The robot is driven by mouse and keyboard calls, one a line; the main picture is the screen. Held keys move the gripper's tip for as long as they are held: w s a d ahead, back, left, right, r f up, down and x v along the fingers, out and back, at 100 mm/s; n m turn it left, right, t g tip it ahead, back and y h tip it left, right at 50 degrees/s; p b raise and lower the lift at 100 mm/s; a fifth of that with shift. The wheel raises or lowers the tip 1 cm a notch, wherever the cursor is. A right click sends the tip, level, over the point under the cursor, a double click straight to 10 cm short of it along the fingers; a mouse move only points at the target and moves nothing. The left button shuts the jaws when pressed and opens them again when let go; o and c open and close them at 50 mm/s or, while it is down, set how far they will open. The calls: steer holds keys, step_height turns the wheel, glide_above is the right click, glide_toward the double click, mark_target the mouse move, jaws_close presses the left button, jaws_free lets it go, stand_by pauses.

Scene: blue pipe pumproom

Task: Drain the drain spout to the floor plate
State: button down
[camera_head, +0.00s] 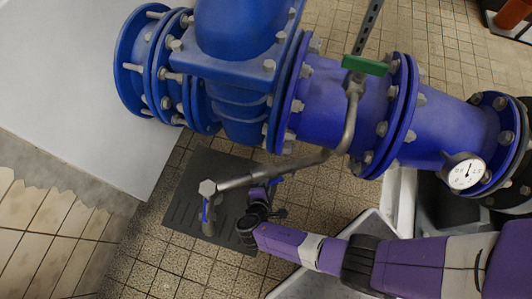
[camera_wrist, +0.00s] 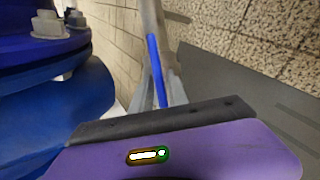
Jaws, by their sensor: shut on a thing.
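The grey metal drain spout (camera_head: 245,180) runs left from the blue pipework and bends down at a fitting on its left end, above the dark grey floor plate (camera_head: 182,212). A blue lever (camera_head: 275,183) shows beside the spout pipe. My gripper (camera_head: 262,197) is below the pipe, over the plate's right part, shut on this lever. In the wrist view the blue lever (camera_wrist: 156,70) rises between the grey fingers (camera_wrist: 170,92) against the grey pipe. The fingertips' contact is partly hidden. The plate (camera_wrist: 275,100) also shows at right there. No water is visible.
Large blue flanged pipes (camera_head: 330,100) with bolts cross the top. A green-handled valve (camera_head: 365,65) and a pressure gauge (camera_head: 464,172) sit on the right side. A white wall block (camera_head: 70,90) stands at left. Tiled floor (camera_head: 165,265) is open at lower left.

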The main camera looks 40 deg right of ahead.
stand_by(0.3)
steer(key=c, duration=1.5)
jaws_free()
steer(key=p+v, duration=0.3)
steer(key=v, duration=0.4)
steer(key=shift+s+a+r, duration=0.2)
steer(key=shift+s+r, duration=0.05)
steer(key=shift+s, duration=0.05)
